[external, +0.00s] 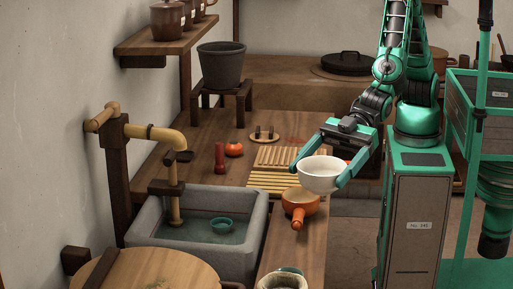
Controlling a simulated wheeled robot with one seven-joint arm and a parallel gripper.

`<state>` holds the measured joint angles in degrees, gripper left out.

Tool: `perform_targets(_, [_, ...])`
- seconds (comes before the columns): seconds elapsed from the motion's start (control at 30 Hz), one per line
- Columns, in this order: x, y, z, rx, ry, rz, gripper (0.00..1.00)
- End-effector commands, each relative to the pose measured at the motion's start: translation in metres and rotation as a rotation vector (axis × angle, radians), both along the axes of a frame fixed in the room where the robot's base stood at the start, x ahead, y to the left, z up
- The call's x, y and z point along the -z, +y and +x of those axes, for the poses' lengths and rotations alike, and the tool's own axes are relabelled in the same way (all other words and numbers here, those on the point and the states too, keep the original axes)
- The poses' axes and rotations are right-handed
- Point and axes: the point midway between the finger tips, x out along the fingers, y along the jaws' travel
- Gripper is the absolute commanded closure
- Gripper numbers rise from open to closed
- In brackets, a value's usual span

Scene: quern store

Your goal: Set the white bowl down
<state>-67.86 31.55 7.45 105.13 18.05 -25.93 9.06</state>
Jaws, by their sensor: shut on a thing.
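The white bowl (320,176) is upright in my gripper (322,170), above the wooden counter near its right edge. The teal fingers are shut on it, one on each side. Just below and slightly left of the bowl is an orange pan (300,203) with its handle toward the front. I cannot tell whether the bowl touches the pan. Slatted wooden racks (272,181) lie left of and behind the bowl, partly hidden by it and the gripper.
A stone sink (258,226) with water and a small teal bowl (222,225) stands left. A red tomato (234,149), a dark red mill (220,157) and a small pegged stand (265,134) are on the counter. A pot (287,280) sits at the front. Bare counter shows around the tomato.

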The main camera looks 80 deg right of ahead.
Motion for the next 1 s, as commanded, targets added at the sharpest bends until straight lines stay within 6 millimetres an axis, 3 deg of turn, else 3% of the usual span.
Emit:
perform_targets(0.23, [0.024, -0.050, 0.047, 0.147, -0.002, -0.002, 0.47])
perform_targets(0.37, [0.039, -0.093, 0.080, 0.267, -0.004, -0.003, 0.47])
perform_targets(0.7, [0.064, -0.222, 0.154, 0.627, -0.006, -0.004, 0.47])
perform_targets(1.0, [0.068, -0.349, 0.194, 0.974, -0.003, -0.002, 0.47])
